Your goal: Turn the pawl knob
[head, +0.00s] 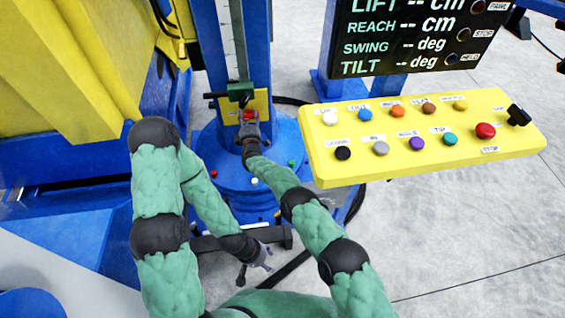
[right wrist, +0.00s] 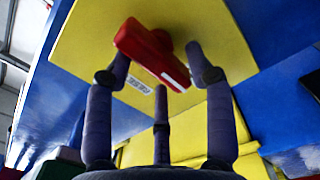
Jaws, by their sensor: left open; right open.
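The red pawl knob (right wrist: 152,50) is a bar-shaped handle on a yellow plate, tilted in the right wrist view. In the head view the knob (head: 249,114) is a small red spot low on the blue column. My right gripper (right wrist: 160,72) is open, its fingertips close to the knob, on both sides and below it. I cannot tell whether they touch it. In the head view the right gripper (head: 249,121) partly covers the yellow plate (head: 261,102). My left gripper (head: 262,262) is open and empty, low near the foot of the machine.
A yellow button panel (head: 420,178) stands to the right, with several coloured buttons. Above it is a black display (head: 405,45) reading lift, reach, swing and tilt. A dark green block with a black handle (head: 238,92) sits just above the knob. Grey floor lies at right.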

